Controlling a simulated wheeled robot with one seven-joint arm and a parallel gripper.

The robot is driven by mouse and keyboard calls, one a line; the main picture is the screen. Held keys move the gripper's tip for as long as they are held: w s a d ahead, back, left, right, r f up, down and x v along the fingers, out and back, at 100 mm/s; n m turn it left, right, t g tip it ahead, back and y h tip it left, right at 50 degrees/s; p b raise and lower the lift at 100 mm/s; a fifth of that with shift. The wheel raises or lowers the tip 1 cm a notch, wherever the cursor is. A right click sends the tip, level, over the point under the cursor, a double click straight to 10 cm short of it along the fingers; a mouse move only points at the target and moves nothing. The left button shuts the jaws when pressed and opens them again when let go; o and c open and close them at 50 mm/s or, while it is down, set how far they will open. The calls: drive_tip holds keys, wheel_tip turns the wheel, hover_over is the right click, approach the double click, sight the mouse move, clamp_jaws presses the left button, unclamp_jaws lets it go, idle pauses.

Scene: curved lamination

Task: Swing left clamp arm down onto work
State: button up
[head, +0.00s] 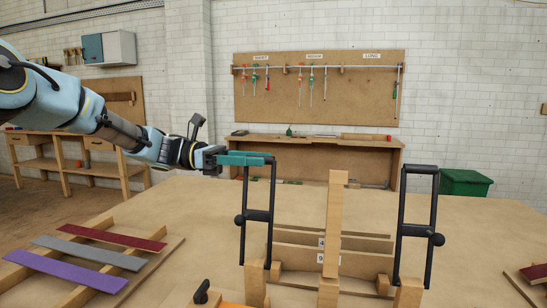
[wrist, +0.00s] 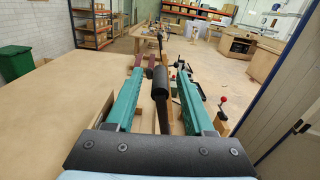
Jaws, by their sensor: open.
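The left clamp arm (head: 243,220) is a black frame with a round knob on its side. It stands nearly upright on a wooden block at the left of the work. My gripper (head: 266,159) is at its top end, with the teal fingers level beside the top bar. In the wrist view my gripper (wrist: 160,68) has its two teal fingers apart, with a black bar of the clamp arm (wrist: 160,88) between them. Contact with the bar cannot be told. The work, wooden form boards (head: 300,253) with number labels, lies between the clamps.
The right clamp arm (head: 401,215) stands upright too. A tall wooden post (head: 333,220) rises between the two arms. Red, grey and purple strips (head: 65,277) lie on a rack at the left. The bench top (head: 190,215) is clear behind it. A green bin (head: 465,184) stands beyond.

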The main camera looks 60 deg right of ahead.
sight(272, 160)
drive_tip(key=shift+p+x, duration=0.4)
drive_tip(key=shift+x, duration=1.95)
clamp_jaws()
